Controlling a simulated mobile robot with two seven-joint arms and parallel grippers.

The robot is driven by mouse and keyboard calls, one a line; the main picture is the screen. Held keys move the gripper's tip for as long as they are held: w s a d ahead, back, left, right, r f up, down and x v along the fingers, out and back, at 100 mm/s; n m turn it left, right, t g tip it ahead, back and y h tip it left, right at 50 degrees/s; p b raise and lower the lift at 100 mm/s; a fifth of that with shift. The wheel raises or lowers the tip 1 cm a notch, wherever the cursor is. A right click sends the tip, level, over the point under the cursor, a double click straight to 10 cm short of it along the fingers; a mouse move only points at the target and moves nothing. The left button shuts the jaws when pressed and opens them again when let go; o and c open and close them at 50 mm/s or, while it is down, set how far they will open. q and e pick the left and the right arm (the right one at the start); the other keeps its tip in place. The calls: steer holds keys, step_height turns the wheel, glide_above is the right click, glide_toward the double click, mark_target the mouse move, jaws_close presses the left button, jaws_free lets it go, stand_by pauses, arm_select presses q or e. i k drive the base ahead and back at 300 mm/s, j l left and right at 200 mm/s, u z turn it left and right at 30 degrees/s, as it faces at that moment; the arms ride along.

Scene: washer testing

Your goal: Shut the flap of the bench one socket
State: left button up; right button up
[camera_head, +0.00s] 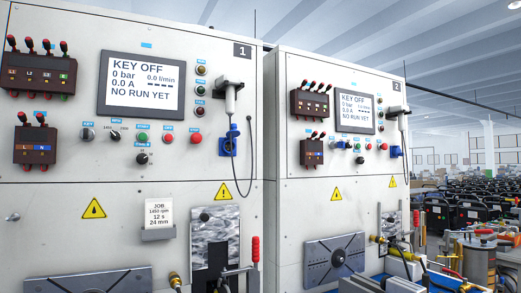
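Bench one (75,75) is the near light-grey cabinet at left, marked with a 1 plate (242,51). Its blue socket (227,146) is on the right part of the front panel. A blue piece that looks like its flap (233,130) stands up at the socket's top and seems raised, though it is too small to tell the exact angle. A grey plug (230,101) hangs in a black holder (232,84) above the socket, apart from it. Its dark cable (250,165) loops down beside the socket. Neither of my grippers is in view.
Bench two (292,80) stands to the right with its own blue socket (395,151). Bench one's screen (141,83) reads KEY OFF. Red-handled clamps (255,250) and a mounting plate (90,284) are below. The space before the socket looks clear.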

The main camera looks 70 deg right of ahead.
mark_target(236, 132)
steer(key=z, duration=2)
steer(key=i+l, duration=0.15)
steer(key=l, duration=0.15)
steer(key=i+l, duration=0.25)
steer(key=l, duration=0.3)
steer(key=l+u, duration=0.15)
steer(key=u, duration=0.25)
steer(key=i+l+u, duration=0.1)
steer(key=u, duration=0.3)
steer(key=l+u, duration=0.2)
steer(key=u, duration=0.2)
